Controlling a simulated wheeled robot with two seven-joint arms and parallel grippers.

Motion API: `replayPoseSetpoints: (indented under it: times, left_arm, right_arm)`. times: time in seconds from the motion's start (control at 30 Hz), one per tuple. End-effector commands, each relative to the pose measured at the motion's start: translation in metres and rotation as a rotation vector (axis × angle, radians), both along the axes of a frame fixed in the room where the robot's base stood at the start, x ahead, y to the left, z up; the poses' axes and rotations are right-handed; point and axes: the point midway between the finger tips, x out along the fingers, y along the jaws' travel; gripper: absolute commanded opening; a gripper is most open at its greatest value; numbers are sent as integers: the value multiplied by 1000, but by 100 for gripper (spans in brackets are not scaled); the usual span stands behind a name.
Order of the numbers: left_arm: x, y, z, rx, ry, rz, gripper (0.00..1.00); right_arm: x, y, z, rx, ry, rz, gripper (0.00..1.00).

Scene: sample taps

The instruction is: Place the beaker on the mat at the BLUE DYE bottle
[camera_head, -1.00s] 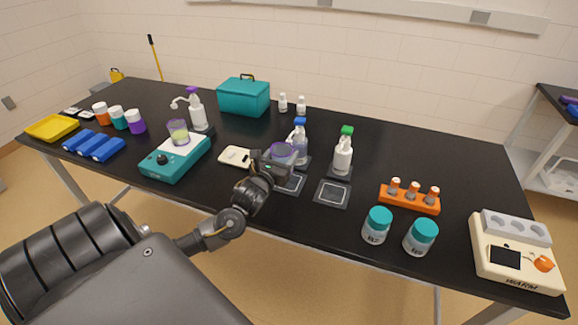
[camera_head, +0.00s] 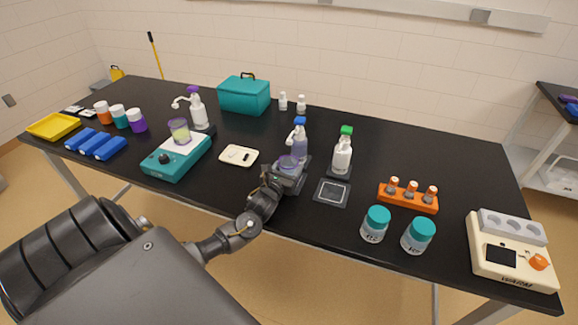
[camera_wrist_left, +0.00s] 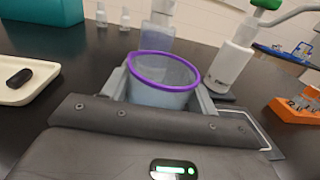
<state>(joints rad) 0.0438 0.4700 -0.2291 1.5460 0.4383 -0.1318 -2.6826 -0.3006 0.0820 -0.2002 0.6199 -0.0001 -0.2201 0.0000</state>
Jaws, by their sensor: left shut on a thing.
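The beaker (camera_head: 288,163) is clear with a purple rim. My left gripper (camera_head: 287,176) is shut around its sides, in front of the blue-capped bottle (camera_head: 300,146). The left wrist view shows the beaker (camera_wrist_left: 163,78) upright between the fingers, with the bottle (camera_wrist_left: 158,25) just behind it. The mat at that bottle is mostly hidden by the gripper and beaker. I cannot tell whether the beaker's base touches it. My right gripper is not in view.
A green-capped bottle (camera_head: 342,152) stands to the right, with an empty mat (camera_head: 332,192) before it. A cream tray (camera_head: 239,156) lies left of the gripper. A teal stirrer (camera_head: 168,162) carries another beaker. An orange rack (camera_head: 408,200) and teal-lidded jars (camera_head: 376,224) stand right.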

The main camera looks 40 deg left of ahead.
Motion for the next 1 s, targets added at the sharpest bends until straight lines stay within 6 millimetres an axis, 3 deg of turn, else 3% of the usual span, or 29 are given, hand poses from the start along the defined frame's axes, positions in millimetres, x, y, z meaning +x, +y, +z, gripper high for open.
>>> replayPoseSetpoints:
  times: [0.23,0.27,0.43,0.77,1.0]
  left_arm:
    - [0,0,-3,0,-1,0,29]
    - [0,0,-4,0,0,0,60]
    - [0,0,-3,0,0,0,80]
    - [0,0,2,0,-1,0,80]
    - [-39,-10,-3,-1,2,-2,80]
  right_arm:
    - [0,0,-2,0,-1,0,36]
    - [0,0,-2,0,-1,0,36]
    - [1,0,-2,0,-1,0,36]
    - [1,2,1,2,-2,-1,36]
    - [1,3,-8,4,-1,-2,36]
